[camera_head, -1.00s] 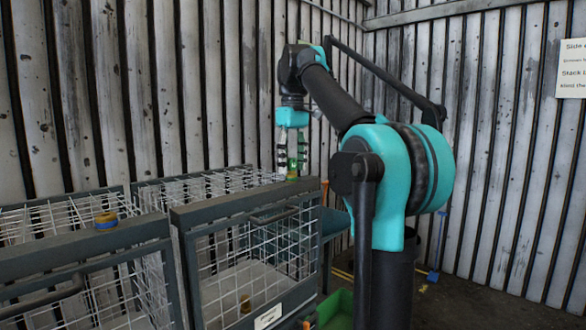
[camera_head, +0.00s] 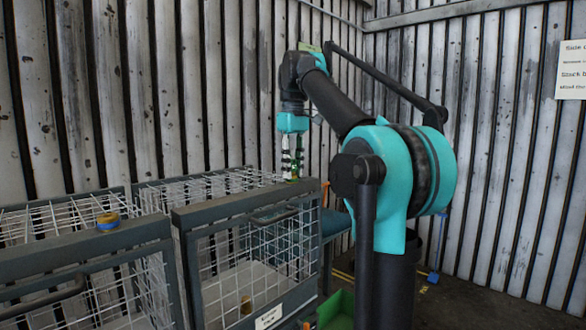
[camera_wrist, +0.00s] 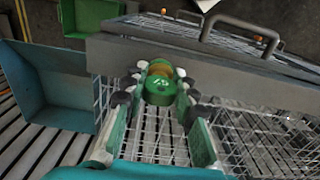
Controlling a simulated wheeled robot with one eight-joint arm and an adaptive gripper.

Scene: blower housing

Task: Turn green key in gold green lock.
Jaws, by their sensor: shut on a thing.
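The green key (camera_wrist: 158,91) is between the fingers of my gripper (camera_wrist: 160,95) in the wrist view. The gold green lock (camera_wrist: 160,69) shows as a gold part just beyond the key, by the grey crate rail. I cannot tell from these views how deep the key sits in it or how far it is turned. In the head view, my gripper (camera_head: 292,170) points down at the far end of the crate's top rail. There the fingers hide most of the key, and only a bit of the gold lock (camera_head: 291,180) shows.
A wire crate with a grey rail (camera_head: 240,200) stands under my gripper. A small gold object (camera_head: 246,305) is inside the labelled crate. A green bin (camera_head: 337,309) is below at the right.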

